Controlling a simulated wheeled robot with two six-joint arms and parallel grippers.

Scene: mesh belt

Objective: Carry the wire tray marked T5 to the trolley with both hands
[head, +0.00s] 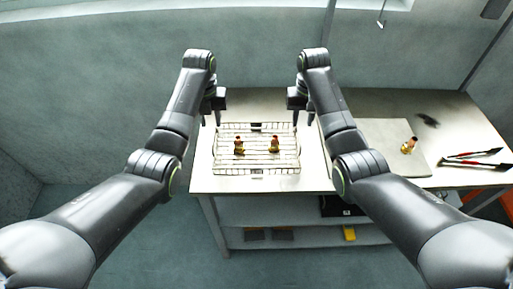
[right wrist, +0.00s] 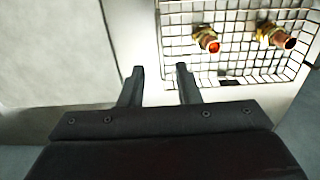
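A wire tray (head: 258,166) stands on the table, with two brass fittings in it, a left one (head: 239,147) and a right one (head: 274,145). A small tag (head: 257,172) sits on its near rim; its marking is too small to read. My left gripper (head: 213,120) is above the tray's far left corner. My right gripper (head: 301,119) is above the far right corner. In the right wrist view its two fingers (right wrist: 158,70) are apart and empty, beside the tray's side wall (right wrist: 163,45). The gap between the left fingers is hard to make out. No trolley is recognisable.
The table (head: 210,180) also bears a grey mat (head: 385,135) with another brass fitting (head: 409,145), a dark item (head: 428,120) and red-and-black pliers-like tools (head: 478,158) on the right. A lower shelf (head: 290,212) holds a yellow item (head: 349,232) and dark boxes. Floor is clear at left.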

